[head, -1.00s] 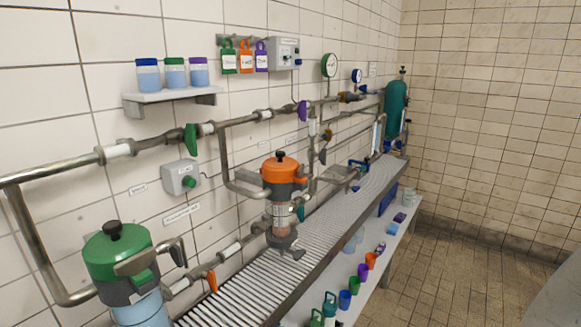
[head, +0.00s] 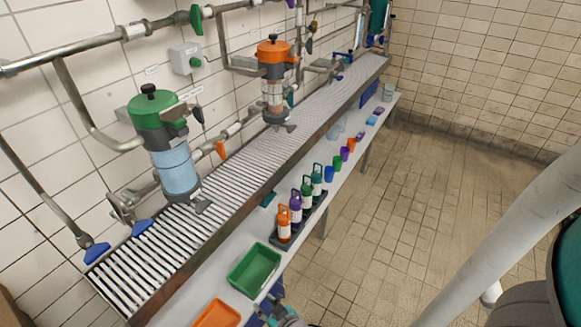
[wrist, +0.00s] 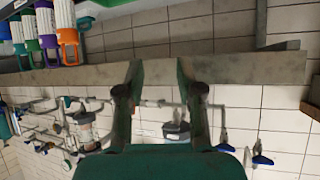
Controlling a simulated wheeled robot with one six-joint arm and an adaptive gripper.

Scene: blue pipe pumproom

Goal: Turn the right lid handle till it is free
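The right housing has an orange lid (head: 272,51) with a small black handle (head: 273,38) on top. It stands over the slatted bench in the head view, and the lid sits on the clear body. The left housing has a green lid (head: 157,108) with a black knob (head: 149,90) and a pale blue body. In the wrist view my gripper (wrist: 159,85) has two dark fingers spread apart with nothing between them. It is away from both lids, near the bench's front edge. The orange lid is not clear in the wrist view.
The slatted bench (head: 160,255) runs along the tiled wall with pipes and valves above it. A lower shelf holds several bottles (head: 284,225), cups, a green tray (head: 254,268) and an orange tray (head: 216,314). The tiled floor (head: 400,200) on the right is clear.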

